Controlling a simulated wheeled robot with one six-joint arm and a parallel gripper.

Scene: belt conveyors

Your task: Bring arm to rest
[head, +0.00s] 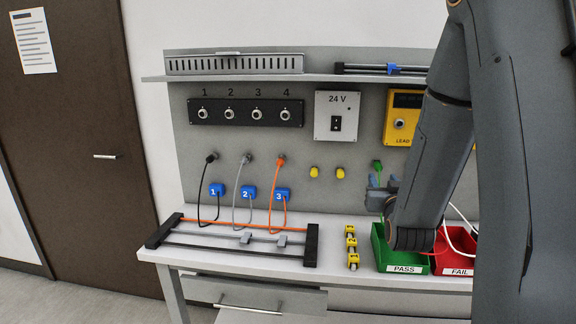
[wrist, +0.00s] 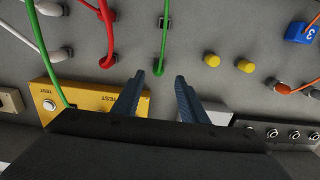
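My gripper (head: 381,192) is in front of the grey back panel (head: 225,140), above the green PASS tray (head: 382,252). In the wrist view my gripper (wrist: 159,76) has its two dark fingers apart. A green cable end (wrist: 158,69) shows at the panel beyond the gap between the fingertips; I see nothing held. In the head view the green plug (head: 377,166) is just above the gripper. My arm hides part of the yellow tester (head: 402,101) and the trays.
A red FAIL tray (head: 452,262) stands beside the green one. Yellow pieces (head: 352,247) lie left of the trays. A rail frame (head: 233,243) is on the bench's left. Black, grey and orange (head: 275,198) cables hang from the panel. A shelf (head: 300,76) runs above.

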